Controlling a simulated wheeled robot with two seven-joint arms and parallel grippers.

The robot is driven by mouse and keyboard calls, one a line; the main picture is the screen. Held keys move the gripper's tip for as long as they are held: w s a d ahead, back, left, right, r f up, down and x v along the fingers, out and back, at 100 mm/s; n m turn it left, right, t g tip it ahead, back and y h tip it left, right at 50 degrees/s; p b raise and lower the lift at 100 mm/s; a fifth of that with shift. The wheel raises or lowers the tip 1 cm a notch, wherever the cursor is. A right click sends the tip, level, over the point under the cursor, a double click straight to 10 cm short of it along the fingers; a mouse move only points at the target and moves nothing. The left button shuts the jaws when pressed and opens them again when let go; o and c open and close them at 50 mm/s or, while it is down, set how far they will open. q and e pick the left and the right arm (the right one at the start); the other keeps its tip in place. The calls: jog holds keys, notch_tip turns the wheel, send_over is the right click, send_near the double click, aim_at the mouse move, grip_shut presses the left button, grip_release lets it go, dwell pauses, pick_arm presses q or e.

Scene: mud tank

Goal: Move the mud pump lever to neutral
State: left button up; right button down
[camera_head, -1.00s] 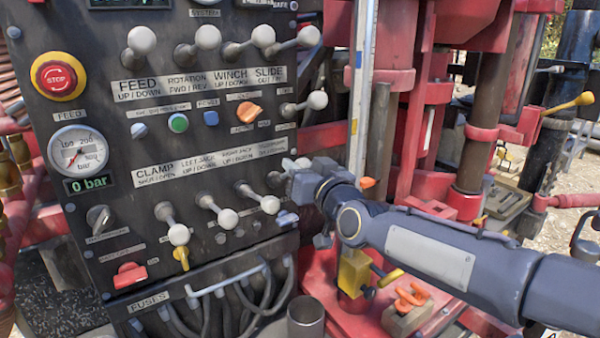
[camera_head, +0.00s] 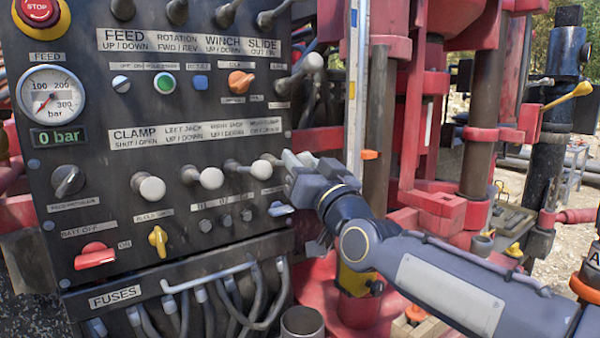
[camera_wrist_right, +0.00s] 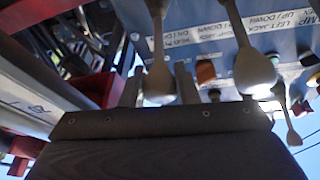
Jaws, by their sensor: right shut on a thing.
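The black control panel (camera_head: 105,220) fills the left of the head view. My right gripper (camera_head: 295,163) is at the right end of its lower lever row. In the right wrist view my right gripper (camera_wrist_right: 158,88) has one finger on each side of a pale lever knob (camera_wrist_right: 160,80) and is shut on it. In the head view the fingers hide most of that lever. My left gripper is not in view.
Neighbouring levers with white knobs (camera_head: 262,170) stand close to the left of my gripper. Another white-knobbed lever (camera_head: 312,62) stands above it. A red rig frame (camera_head: 440,205) and a silver upright (camera_head: 356,90) are close on the right. A yellow-tipped handle (camera_head: 582,90) is farther right.

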jog(key=shift+f, duration=0.2)
jog(key=c, duration=1.1)
grip_release()
jog(key=shift+r, duration=0.1)
jog(key=shift+c, duration=0.2)
jog(key=shift+s, duration=0.1)
jog(key=b+v, duration=0.1)
jog(key=v, duration=0.6)
jog(key=shift+s+d, duration=0.15)
jog(key=shift+s, duration=0.1)
